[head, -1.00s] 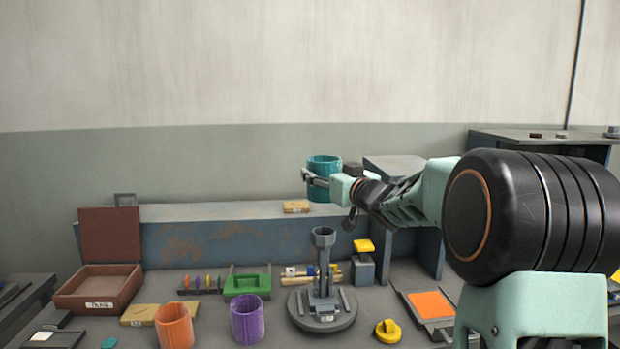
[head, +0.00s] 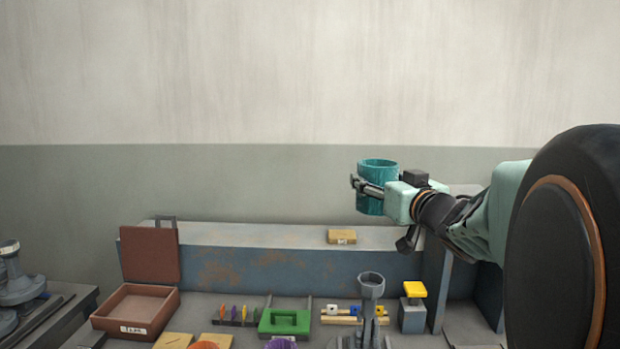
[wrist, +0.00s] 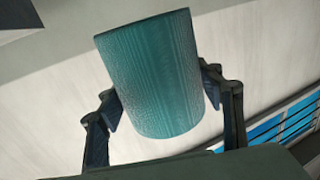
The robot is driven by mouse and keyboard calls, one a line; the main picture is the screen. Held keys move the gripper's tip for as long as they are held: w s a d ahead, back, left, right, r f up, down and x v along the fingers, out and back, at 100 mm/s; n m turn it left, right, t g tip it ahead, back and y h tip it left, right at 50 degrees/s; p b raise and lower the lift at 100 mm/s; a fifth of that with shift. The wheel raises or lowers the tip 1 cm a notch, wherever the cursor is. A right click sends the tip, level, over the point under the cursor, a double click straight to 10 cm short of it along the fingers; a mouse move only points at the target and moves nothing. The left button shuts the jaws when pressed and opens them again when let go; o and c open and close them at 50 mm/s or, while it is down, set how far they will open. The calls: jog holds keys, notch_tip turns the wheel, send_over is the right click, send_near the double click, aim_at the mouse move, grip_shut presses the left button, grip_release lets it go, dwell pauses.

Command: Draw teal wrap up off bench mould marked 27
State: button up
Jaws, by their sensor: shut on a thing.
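The teal wrap (head: 377,170) is a hollow, open-ended sleeve held up in the air, in front of the wall and above the raised shelf. My gripper (head: 368,188) is shut on it, with a finger across its side. In the wrist view the teal wrap (wrist: 152,75) fills the middle, with a finger of my gripper (wrist: 160,98) on each side. The grey bench mould (head: 371,290), a post with a ring-shaped top, stands on the bench below, apart from the wrap. Its lower part is cut off by the frame and no number on it can be read.
A raised shelf (head: 270,236) runs along the back, with a tan block (head: 341,237) on it. An open brown box (head: 133,314), a green tray (head: 284,321) and a yellow-topped block (head: 413,290) stand on the bench. The air around the wrap looks clear.

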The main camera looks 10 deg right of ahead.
notch_tip(320, 180, up, 11)
jog(key=p, duration=0.8)
jog(key=shift+r, duration=0.2)
dwell(0.6)
jog(key=shift+s, duration=0.1)
dwell(0.4)
